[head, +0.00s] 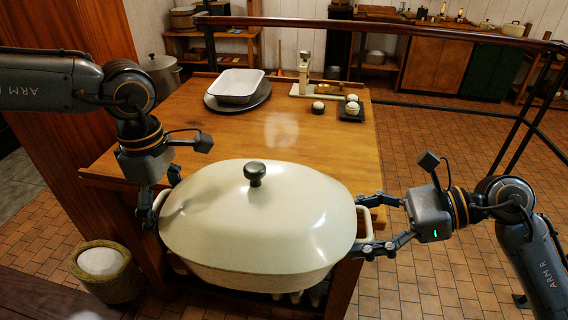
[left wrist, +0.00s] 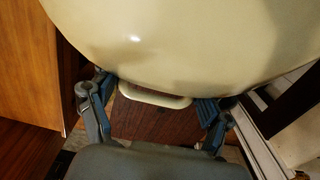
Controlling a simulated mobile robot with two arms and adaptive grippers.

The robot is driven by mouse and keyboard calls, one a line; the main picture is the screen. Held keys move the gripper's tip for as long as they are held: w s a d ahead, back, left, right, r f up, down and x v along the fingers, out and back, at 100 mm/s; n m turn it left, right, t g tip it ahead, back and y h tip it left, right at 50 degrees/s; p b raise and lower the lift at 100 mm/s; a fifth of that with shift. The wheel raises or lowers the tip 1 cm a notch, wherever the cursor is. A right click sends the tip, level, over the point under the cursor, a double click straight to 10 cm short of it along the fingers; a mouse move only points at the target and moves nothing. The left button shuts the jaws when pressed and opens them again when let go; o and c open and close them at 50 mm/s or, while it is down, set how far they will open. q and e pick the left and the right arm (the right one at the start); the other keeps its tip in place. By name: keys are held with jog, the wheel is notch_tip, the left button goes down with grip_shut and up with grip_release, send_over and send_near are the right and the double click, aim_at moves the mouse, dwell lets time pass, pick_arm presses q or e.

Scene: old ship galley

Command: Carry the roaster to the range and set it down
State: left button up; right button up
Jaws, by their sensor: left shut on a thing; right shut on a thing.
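The roaster (head: 300,235) is a large cream oval pot with its lid on and a dark knob (head: 254,172) on top. It is level, in front of me at the near edge of the wooden table (head: 300,140); I cannot tell whether it touches the table. My left gripper (head: 154,208) is shut on its left handle, which also shows between the fingers in the left wrist view (left wrist: 153,97). My right gripper (head: 368,228) is shut on its right handle (head: 364,222). The range is not clearly identifiable in these views.
On the table are a white pan (head: 236,86) on a dark tray, a scale (head: 305,78) and a small dark tray (head: 351,112) with pale round items. A wicker basket (head: 106,275) stands on the floor at left. A dark rail (head: 380,28) runs behind. Tiled floor is open at right.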

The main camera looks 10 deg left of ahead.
pick_arm(q)
jog(key=shift+s, duration=0.1)
pick_arm(e)
jog(key=shift+s+r, duration=0.1)
jog(key=shift+s, duration=0.05)
